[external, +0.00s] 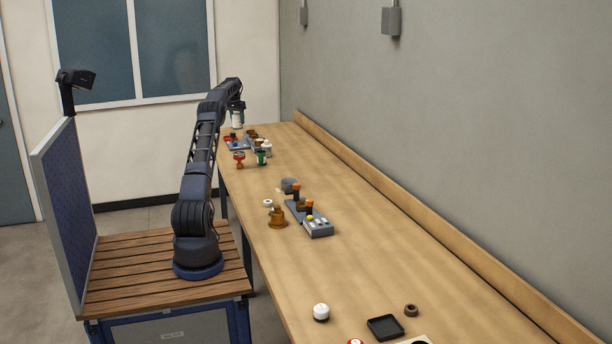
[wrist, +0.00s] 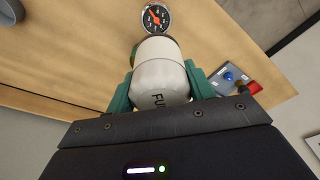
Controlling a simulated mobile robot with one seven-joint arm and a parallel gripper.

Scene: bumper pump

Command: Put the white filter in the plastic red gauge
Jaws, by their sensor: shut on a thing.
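The white filter (wrist: 160,75), a can with dark lettering, is held between the green fingers of my gripper (wrist: 160,88) in the wrist view. My gripper is shut on it. In the external view the filter (external: 237,119) hangs below my gripper (external: 237,106), over the far end of the bench. The gauge (wrist: 158,18) has a round black dial and red needle, and lies just beyond the filter's end in the wrist view. In the external view a red gauge-like piece (external: 239,158) stands near the bench's left edge, apart from the filter.
A green item (external: 262,157) stands right of the gauge. A blue-grey panel (wrist: 229,77) with a blue knob and red part lies right of the filter. A grey unit with orange-topped parts (external: 312,220) is mid-bench. A black tray (external: 385,327) is nearer. The bench's right side is clear.

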